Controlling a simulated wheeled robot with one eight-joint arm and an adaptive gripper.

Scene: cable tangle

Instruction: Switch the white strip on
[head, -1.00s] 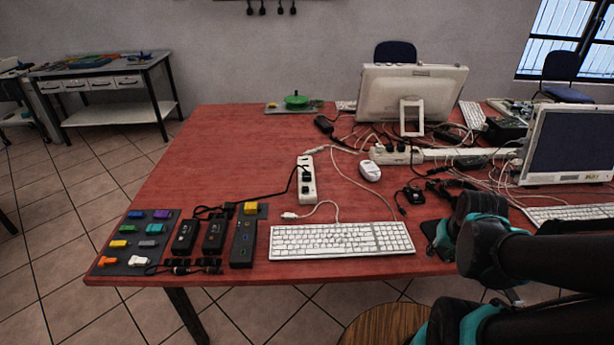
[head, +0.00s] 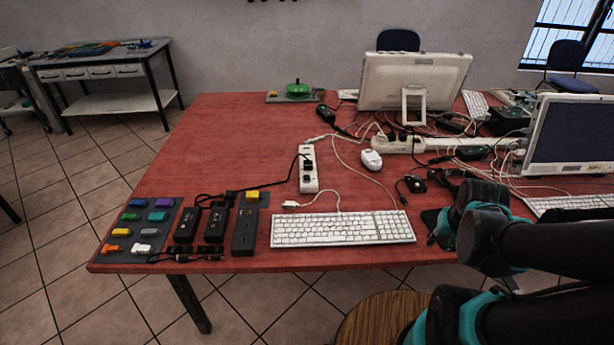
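A short white power strip (head: 308,171) lies lengthwise near the middle of the red table (head: 235,123), with black plugs in it and a black cable leading off left. Its switch is too small to make out. A longer white strip (head: 435,146) lies farther back, among cables and plugs. My arm, black with teal joints, shows at the lower right, well to the right of the short strip and apart from it. My gripper cannot be made out in this view.
A white keyboard (head: 342,229) lies in front of the short strip, and a mouse (head: 371,159) to its right. Black boxes (head: 245,225) and a mat of coloured blocks (head: 129,256) fill the front left. Monitors (head: 412,80) and tangled cables crowd the right. The left back of the table is clear.

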